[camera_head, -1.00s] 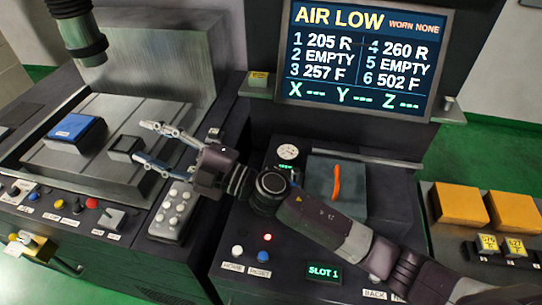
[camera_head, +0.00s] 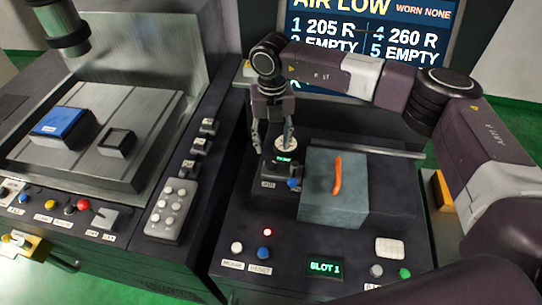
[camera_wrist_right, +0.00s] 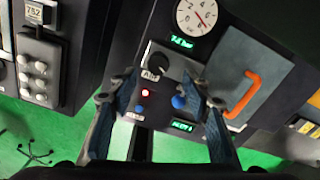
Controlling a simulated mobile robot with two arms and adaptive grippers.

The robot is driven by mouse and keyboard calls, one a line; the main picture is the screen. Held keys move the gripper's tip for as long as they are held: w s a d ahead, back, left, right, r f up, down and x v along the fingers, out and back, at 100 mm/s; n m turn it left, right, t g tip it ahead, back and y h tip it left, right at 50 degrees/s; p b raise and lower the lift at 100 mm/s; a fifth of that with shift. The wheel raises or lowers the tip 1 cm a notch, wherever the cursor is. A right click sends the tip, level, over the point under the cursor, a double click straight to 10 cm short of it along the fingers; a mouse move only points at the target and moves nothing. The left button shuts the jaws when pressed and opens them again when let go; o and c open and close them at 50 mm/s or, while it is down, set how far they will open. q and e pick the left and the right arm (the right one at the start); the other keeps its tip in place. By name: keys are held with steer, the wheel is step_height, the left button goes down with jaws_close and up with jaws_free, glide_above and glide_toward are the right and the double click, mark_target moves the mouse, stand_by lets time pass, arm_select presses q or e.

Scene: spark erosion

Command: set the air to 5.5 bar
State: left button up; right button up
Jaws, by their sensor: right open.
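My right gripper (camera_head: 273,148) points down over the air unit on the console, open and empty. In the head view its fingers partly hide the round white gauge (camera_head: 285,142) and the unit below it. A small green display (camera_head: 284,159) shows under the gauge. In the right wrist view the gauge (camera_wrist_right: 196,16) has a red needle, and its display (camera_wrist_right: 183,43) is too small to read surely. The black AIR knob (camera_wrist_right: 158,62) lies beyond the open fingertips (camera_wrist_right: 160,78), with no clear contact. The big screen (camera_head: 368,35) reads AIR LOW. My left gripper is out of view.
A grey block with an orange handle (camera_head: 337,175) stands close right of the air unit. White and blue buttons (camera_head: 264,253), a red lamp (camera_head: 267,232) and a SLOT 1 display (camera_head: 325,267) sit in front. A keypad (camera_head: 171,212) is at left.

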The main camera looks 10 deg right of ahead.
mark_target(271, 160)
step_height(271, 160, down, 7)
steer(key=b, duration=0.2)
steer(key=shift+a+f+b, duration=0.15)
steer(key=shift+f+b, duration=0.05)
steer(key=shift+b, duration=0.2)
steer(key=shift+r, duration=0.1)
